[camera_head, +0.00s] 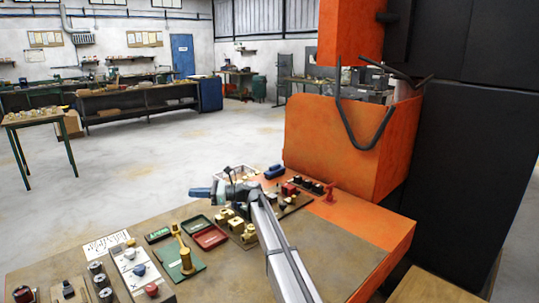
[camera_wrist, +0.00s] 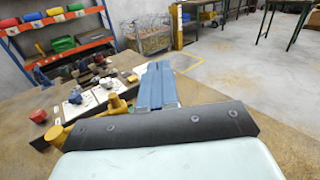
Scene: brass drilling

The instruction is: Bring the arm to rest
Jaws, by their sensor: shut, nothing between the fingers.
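My gripper (camera_head: 198,192) is above the workbench (camera_head: 335,238) in the head view, its blue fingers pointing left. In the wrist view my gripper (camera_wrist: 158,68) shows its two blue fingers side by side, closed together, with nothing seen between them. My grey arm reaches up to it from the bottom of the head view. The fingers appear to hang over the bench, clear of the parts below. A brass-coloured stand (camera_head: 184,256) on a green plate is nearer the camera. A brass part (camera_wrist: 116,106) shows just left of the fingers in the wrist view.
A green tray (camera_head: 158,235) and a red tray (camera_head: 210,238) lie on the bench. Blocks with brass pieces (camera_head: 237,225) sit under my arm. An orange machine body (camera_head: 335,150) rises at the right. Open floor (camera_head: 140,180) lies beyond the bench.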

